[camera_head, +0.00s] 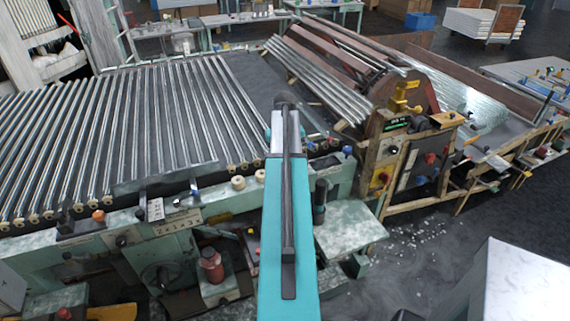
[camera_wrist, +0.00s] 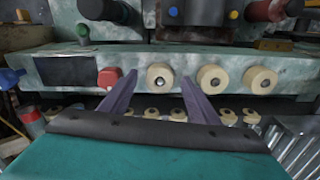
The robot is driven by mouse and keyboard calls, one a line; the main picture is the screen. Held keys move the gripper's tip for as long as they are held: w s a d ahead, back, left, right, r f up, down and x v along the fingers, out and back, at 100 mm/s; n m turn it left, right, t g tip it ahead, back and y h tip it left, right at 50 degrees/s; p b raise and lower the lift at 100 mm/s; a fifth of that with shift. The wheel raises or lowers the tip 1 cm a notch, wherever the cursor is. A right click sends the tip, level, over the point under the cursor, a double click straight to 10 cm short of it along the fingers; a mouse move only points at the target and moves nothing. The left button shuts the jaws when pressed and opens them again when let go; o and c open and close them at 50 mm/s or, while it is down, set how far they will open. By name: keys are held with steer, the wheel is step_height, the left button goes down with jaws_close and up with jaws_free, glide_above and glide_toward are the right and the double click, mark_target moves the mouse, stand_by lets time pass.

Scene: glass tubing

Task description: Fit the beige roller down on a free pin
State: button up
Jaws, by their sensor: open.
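Three beige rollers stand in a row on the green rail in the wrist view. The nearest in line with me is the left roller (camera_wrist: 160,77), then the middle roller (camera_wrist: 213,78) and the right roller (camera_wrist: 264,79). In the head view two beige rollers (camera_head: 238,183) and (camera_head: 260,175) show on the rail left of my arm. My gripper (camera_wrist: 160,80) is open, and its two fingertips appear either side of the left roller, with nothing held. Whether they are at its depth I cannot tell. I cannot make out a clearly bare pin.
A red knob (camera_wrist: 110,77) sits close to the left finger on the rail. Several conveyor roller ends lie below the fingers. Black knobs (camera_wrist: 103,9) stand behind the rail. The bed of metal tubes (camera_head: 110,125) fills the left of the head view.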

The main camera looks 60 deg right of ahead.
step_height(320, 180, up, 13)
steer(key=p, duration=0.7)
steer(key=shift+s, duration=0.15)
stand_by(0.9)
